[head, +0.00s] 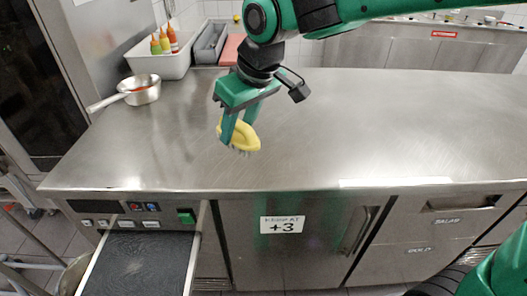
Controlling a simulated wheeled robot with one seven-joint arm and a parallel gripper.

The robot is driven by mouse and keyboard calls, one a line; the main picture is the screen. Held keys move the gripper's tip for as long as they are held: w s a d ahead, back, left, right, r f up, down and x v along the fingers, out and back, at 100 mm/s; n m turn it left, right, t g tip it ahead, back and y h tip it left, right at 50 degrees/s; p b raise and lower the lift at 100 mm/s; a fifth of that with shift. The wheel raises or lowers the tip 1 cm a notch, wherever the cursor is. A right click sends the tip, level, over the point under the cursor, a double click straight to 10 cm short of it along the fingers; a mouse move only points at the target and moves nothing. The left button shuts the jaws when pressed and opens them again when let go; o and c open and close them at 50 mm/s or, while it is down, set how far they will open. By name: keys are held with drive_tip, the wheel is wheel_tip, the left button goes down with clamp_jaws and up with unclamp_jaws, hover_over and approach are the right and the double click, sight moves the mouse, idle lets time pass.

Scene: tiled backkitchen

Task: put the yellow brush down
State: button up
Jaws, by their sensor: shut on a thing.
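The yellow brush (244,136) has a rounded yellow body with grey bristles facing down. My gripper (236,130) is shut on it, with its green fingers pointing down. The brush is over the steel counter (330,130), left of the counter's middle. I cannot tell for sure whether the bristles touch the counter top. Part of the brush is hidden behind a finger.
A steel saucepan (143,92) stands at the counter's left, its handle pointing left. A white bin with squeeze bottles (163,41) and a grey tray (210,43) stand at the back left. A drawer (140,262) is open below the front left edge. The counter's right side is clear.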

drive_tip(key=w+d+f, duration=0.4)
drive_tip(key=w, duration=0.1)
drive_tip(key=w+d+f, duration=0.2)
drive_tip(key=w+d, duration=0.1)
drive_tip(key=shift+w+f, duration=0.1)
drive_tip(key=shift+f, duration=2.2)
drive_tip(key=shift+f, duration=0.1)
drive_tip(key=o, duration=1.3)
